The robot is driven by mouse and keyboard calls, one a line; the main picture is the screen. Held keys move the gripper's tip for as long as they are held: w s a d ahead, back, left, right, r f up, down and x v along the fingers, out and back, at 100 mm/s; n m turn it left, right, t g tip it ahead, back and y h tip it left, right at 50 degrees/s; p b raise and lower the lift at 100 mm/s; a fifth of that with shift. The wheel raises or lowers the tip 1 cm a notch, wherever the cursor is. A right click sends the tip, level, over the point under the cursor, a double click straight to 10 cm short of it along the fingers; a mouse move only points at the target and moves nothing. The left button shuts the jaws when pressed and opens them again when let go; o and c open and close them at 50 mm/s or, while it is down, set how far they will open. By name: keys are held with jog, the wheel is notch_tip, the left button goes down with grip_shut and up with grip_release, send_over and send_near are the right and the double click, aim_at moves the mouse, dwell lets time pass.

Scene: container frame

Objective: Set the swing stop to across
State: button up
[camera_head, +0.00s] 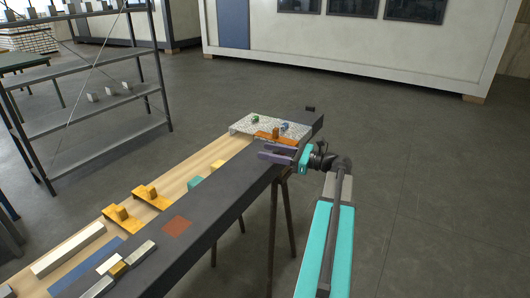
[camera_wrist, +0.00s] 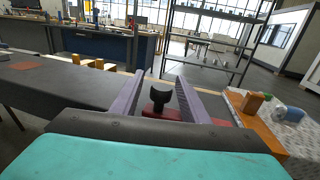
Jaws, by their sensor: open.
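A black knob with a broad, notched top (camera_wrist: 160,95) stands on a flat red piece (camera_wrist: 170,114) in the wrist view; this looks like the swing stop. My gripper (camera_wrist: 160,80) is open, with one purple finger on each side of the knob. I cannot tell whether either finger touches it. In the head view my gripper (camera_head: 266,155) is low at the far end of the long dark bench top (camera_head: 205,212). The knob is hidden there, so I cannot tell which way the stop points.
An orange bracket with a block (camera_head: 276,135) sits close beside my gripper, near a speckled plate (camera_head: 247,125) with small green and blue parts. Yellow brackets (camera_head: 150,196) line the wooden strip. A metal rack (camera_head: 85,75) stands at left. The floor at right is clear.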

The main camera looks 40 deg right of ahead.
jog(key=shift+x, duration=0.75)
